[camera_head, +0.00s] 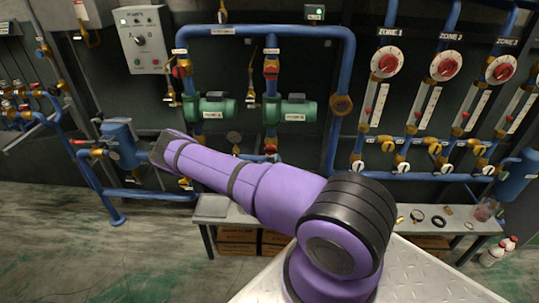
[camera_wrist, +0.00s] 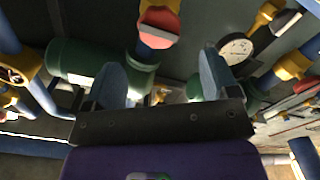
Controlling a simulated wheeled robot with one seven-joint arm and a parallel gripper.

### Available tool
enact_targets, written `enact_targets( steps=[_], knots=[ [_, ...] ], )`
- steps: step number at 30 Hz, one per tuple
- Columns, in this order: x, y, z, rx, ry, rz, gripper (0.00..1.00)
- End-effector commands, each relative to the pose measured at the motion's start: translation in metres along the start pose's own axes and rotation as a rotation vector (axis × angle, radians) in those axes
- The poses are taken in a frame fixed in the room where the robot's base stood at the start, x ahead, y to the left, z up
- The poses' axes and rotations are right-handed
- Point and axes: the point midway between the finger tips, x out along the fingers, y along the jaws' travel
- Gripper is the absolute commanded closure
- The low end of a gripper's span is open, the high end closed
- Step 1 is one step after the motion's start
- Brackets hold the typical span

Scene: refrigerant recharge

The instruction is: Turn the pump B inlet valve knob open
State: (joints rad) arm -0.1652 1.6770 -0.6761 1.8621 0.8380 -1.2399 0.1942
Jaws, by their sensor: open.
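Two green pumps stand on blue pipes in the head view, a left one (camera_head: 216,108) and a right one labelled PUMP B (camera_head: 297,110). A red valve knob (camera_head: 270,70) sits on the pipe above the right pump; another (camera_head: 181,71) is above the left pump. Red also shows low on the right pump's pipe (camera_head: 270,150). In the wrist view, my gripper (camera_wrist: 160,72) is open and empty. A red knob (camera_wrist: 158,28) on a yellow fitting lies beyond the gap between its fingers, apart from them; I cannot tell which valve it is. A green pump body (camera_wrist: 90,68) is left of it.
A round gauge (camera_wrist: 235,48) is close beyond the right finger. Blue pipe (camera_wrist: 312,45) and yellow fittings crowd both sides. In the head view, a bench (camera_head: 450,226) with small parts stands below the pipes, and a blue tank (camera_head: 120,145) is at left.

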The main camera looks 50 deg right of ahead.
Motion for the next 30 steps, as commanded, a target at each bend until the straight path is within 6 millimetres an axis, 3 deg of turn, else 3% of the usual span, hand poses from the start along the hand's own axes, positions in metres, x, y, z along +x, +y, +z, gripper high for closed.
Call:
enact_targets(
  steps=[19, 26, 30],
  knots=[
    [0.067, 0.000, 0.000, 0.000, 0.001, 0.001, 0.19],
    [0.066, 0.000, 0.000, 0.000, 0.000, 0.000, 0.68],
    [0.065, -0.001, 0.000, -0.033, 0.000, -0.001, 0.68]
  ],
)
